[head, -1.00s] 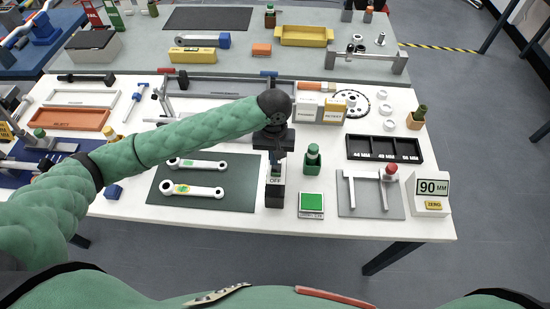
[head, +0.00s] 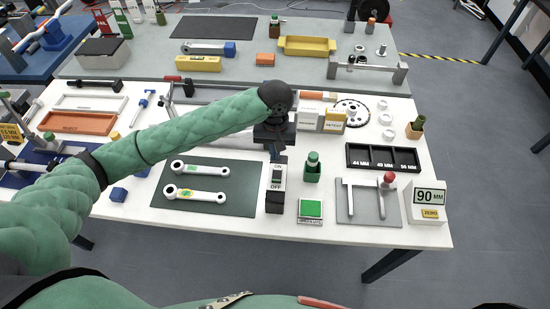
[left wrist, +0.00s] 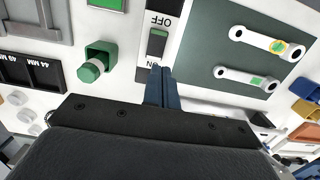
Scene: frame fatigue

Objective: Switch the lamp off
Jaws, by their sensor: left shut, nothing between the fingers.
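The switch (head: 277,176) is a dark block near the table's front edge, marked ON at its far end and OFF at its near end. In the left wrist view its rocker (left wrist: 157,44) lies between the labels; I cannot tell which way it is tipped. My left gripper (head: 275,154) is shut and empty, its fingertips (left wrist: 161,72) beside the ON end; contact is unclear. A small white box with a bright green panel (head: 311,208) sits right of the switch; I cannot tell whether it is the lamp. My right gripper is not in view.
A green holder with a green-topped peg (head: 312,168) stands close right of the switch. A dark green mat (head: 240,198) with two wrenches lies to its left. A grey plate (head: 370,211) and a 90 MM display (head: 428,203) are further right.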

